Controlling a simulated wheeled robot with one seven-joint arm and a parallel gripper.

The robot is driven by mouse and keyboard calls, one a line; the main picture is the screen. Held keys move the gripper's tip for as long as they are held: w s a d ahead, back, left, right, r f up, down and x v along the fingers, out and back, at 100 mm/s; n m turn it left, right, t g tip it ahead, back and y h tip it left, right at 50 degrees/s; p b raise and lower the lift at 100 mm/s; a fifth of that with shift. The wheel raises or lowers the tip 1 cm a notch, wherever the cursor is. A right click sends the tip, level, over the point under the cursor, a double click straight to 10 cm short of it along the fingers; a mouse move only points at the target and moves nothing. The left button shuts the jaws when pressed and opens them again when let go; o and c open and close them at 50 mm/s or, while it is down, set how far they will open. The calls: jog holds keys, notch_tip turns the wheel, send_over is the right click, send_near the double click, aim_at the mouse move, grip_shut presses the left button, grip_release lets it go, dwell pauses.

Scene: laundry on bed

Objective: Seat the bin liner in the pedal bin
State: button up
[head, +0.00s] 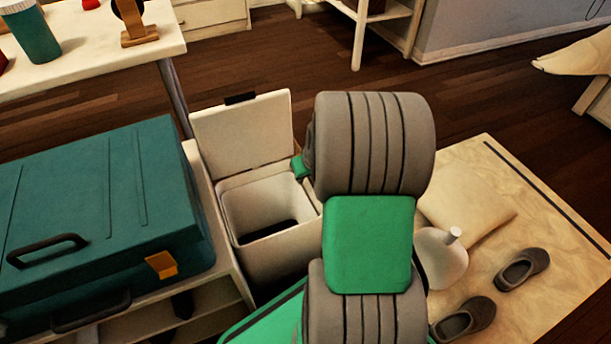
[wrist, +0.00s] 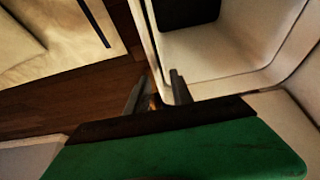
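The white pedal bin (head: 284,257) stands on the floor with its lid (head: 243,131) raised at the back. A pale inner liner (head: 239,206) shows inside its opening, with a dark area at the bottom. In the wrist view a pale wall of the bin or liner (wrist: 221,57) fills the upper right; I cannot tell which. My gripper (wrist: 157,85) has its two dark fingers apart, near the pale rim, which runs down between them. It does not look clamped. In the head view my arm hides the fingers and the bin's right side.
A teal suitcase (head: 92,213) lies on a pale shelf left of the bin. A white table (head: 88,45) stands behind it. Wooden floor (head: 290,65) is clear behind.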

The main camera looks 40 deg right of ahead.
jog(key=p+v, duration=0.3)
jog(key=v, duration=0.4)
jog(key=shift+r, duration=0.15)
jog(key=shift+a, duration=0.1)
